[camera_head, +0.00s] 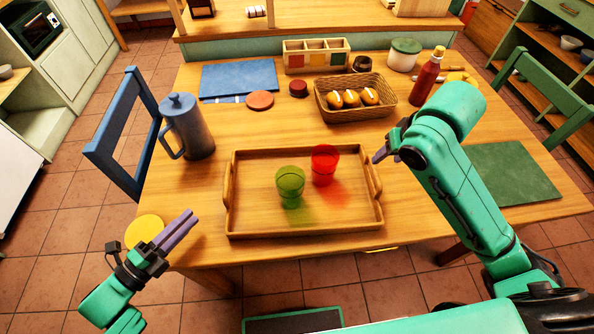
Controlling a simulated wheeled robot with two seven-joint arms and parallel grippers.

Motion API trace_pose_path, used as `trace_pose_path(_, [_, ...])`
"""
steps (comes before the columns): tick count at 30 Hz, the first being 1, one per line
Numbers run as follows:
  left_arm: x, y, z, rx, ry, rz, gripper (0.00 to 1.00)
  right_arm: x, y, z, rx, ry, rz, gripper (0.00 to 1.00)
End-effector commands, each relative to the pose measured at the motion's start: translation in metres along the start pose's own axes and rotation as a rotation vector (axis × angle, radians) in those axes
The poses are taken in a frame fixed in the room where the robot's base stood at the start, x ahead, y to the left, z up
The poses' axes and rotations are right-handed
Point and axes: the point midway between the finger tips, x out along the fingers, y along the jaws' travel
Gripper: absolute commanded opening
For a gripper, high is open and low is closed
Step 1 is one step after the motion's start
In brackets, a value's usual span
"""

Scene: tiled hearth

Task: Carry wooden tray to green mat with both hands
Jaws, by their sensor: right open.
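The wooden tray (243,226) lies flat on the table with a green cup (290,187) and a red cup (324,165) standing upright in it. Its handles are at its left and right ends. The green mat (515,168) lies at the right of the table, partly hidden by my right arm. My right gripper (378,156) is open beside the tray's right handle; contact is unclear. My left gripper (191,219) is near the table's front left edge, apart from the tray's left handle. Its fingers lie close together, and I cannot tell whether they are shut.
A blue-grey jug (187,127) stands left of the tray. A bread basket (355,112) and a red bottle (427,76) stand behind it. A yellow disc (144,229) is by my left gripper. Chairs flank the table, blue (121,133) at left and green (549,88) at right.

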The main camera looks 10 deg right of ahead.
Motion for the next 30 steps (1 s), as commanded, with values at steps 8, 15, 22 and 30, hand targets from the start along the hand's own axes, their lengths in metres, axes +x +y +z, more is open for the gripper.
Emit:
trace_pose_path(8, [0.003,0.000,0.000,-0.001,-0.001,0.000,0.33,0.003,0.000,0.000,0.000,0.000,-0.001,0.50])
trace_pose_path(15, [0.038,-0.001,0.001,0.000,0.000,-0.004,0.33,0.038,0.000,0.001,0.000,-0.004,0.001,0.50])
trace_pose_path(22, [0.084,-0.001,0.001,0.000,-0.002,-0.003,0.33,0.084,0.000,0.001,0.000,-0.004,-0.001,0.50])
trace_pose_path(30, [0.133,0.000,0.001,-0.001,-0.002,-0.001,0.33,0.133,0.000,0.000,0.000,-0.001,-0.001,0.50])
